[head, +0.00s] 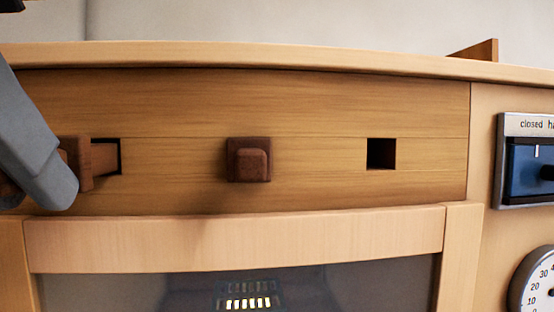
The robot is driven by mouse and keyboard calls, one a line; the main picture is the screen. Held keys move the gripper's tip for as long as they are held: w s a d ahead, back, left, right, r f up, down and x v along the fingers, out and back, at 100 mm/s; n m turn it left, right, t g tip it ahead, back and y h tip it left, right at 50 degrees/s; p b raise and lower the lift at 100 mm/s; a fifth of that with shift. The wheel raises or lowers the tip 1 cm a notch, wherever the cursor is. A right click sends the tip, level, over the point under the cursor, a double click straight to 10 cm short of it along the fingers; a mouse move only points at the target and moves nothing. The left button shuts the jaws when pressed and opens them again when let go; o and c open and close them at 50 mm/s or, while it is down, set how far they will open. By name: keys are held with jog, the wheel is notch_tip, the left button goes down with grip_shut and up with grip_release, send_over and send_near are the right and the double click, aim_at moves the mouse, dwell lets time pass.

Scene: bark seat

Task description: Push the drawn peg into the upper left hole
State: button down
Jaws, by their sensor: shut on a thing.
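A dark brown wooden peg (104,157) is at the left hole (120,154) of the wooden panel. Its shaft points into the square hole and its thick head stands out from the panel. A dark gap shows along the hole's top and right edges. How deep the tip sits I cannot tell. One grey finger covers part of the head; the other finger is hidden.
A second peg (249,160) sits in the panel's middle. An empty square hole (381,153) is at the right. A framed dark window (240,285) lies below. A blue switch box (530,165) and a round dial (540,285) are at far right. Space before the panel is clear.

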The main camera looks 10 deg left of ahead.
aim_at(67, 161)
jog(key=shift+w+a, duration=0.2)
jog(key=shift+w, duration=0.6)
jog(key=shift+w+a, duration=0.15)
jog(key=shift+w, duration=0.65)
jog(key=shift+w+a, duration=0.2)
jog(key=shift+w, duration=0.6)
dwell(0.4)
jog(key=c, duration=1.2)
grip_release()
jog(key=shift+s, duration=0.1)
